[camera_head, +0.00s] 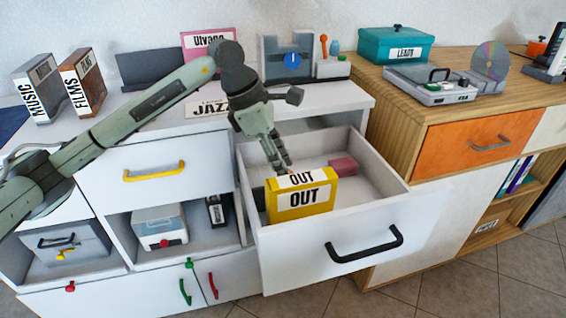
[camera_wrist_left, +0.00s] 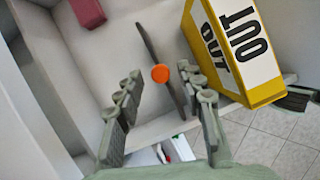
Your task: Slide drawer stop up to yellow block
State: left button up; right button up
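The drawer stop is a thin dark bar with an orange knob (camera_wrist_left: 160,73) in the left wrist view; in the head view I cannot make it out clearly. The yellow block (camera_head: 302,196), labelled OUT, stands in the open white drawer, and in the left wrist view it (camera_wrist_left: 235,50) is right of the stop, with a strip of drawer floor between them. My left gripper (camera_head: 280,163) reaches down into the drawer behind the block. Its fingers (camera_wrist_left: 163,98) are open, one each side of the stop's line, with the knob between or below them. My right gripper is in neither view.
The open drawer (camera_head: 335,235) has a black handle (camera_head: 364,245) on its front. A dark red block (camera_head: 343,165) lies in the drawer's back right. A wooden cabinet with an orange drawer (camera_head: 480,142) stands close on the right.

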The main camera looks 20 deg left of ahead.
pick_arm(q)
jog(key=shift+a+r, duration=0.1)
jog(key=shift+r, duration=0.1)
jog(key=v, duration=1.1)
jog(key=shift+r, duration=0.3)
jog(key=shift+s, duration=0.1)
